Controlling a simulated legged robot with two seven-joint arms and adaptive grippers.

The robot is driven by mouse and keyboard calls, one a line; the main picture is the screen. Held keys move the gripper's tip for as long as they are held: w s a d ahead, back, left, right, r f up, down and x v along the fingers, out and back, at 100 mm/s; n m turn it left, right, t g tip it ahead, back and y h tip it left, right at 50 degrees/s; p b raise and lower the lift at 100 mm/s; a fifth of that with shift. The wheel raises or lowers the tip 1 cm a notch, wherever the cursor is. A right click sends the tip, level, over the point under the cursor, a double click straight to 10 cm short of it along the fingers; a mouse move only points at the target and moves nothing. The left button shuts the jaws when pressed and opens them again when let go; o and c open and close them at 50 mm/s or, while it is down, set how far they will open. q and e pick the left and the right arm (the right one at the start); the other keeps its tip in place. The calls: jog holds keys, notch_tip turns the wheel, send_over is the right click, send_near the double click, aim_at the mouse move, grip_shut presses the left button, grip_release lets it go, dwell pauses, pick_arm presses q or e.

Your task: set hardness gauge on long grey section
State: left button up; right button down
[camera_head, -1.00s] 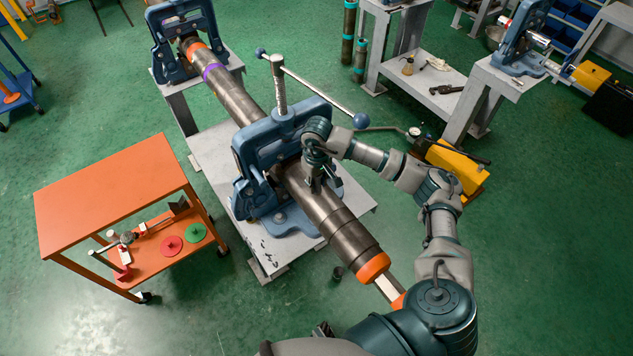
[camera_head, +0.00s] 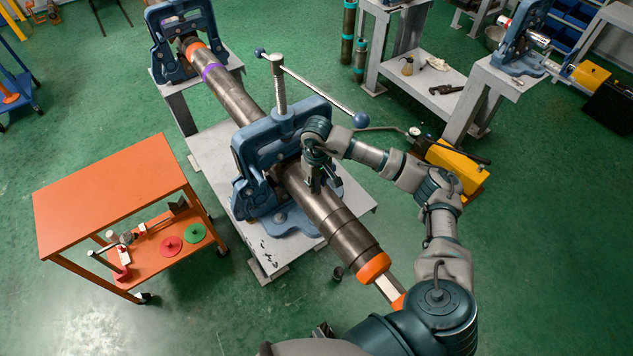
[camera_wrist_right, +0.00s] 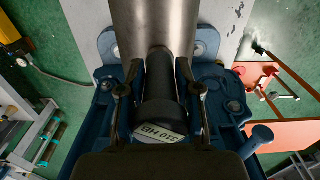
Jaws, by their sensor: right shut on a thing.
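The hardness gauge (camera_wrist_right: 160,105) is a black cylinder with a pale label reading 310 HB in the right wrist view. My right gripper (camera_wrist_right: 157,85) is shut on it, with one finger on each side. The long grey section (camera_head: 338,225) is a dark metallic pipe clamped in the blue vise, and it also shows in the wrist view (camera_wrist_right: 155,25). In the head view my right gripper (camera_head: 313,180) is over this pipe, close to the vise. The gauge's far end overlaps the pipe in the wrist view; I cannot tell whether they touch. My left gripper is not in view.
A yellow device (camera_head: 455,160) lies on the floor at right.

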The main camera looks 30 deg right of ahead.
jog(key=shift+r, duration=0.15)
jog(key=shift+r+p, duration=1.5)
jog(key=shift+r, duration=1.85)
jog(key=shift+w+d, duration=0.1)
jog(key=shift+d, duration=0.1)
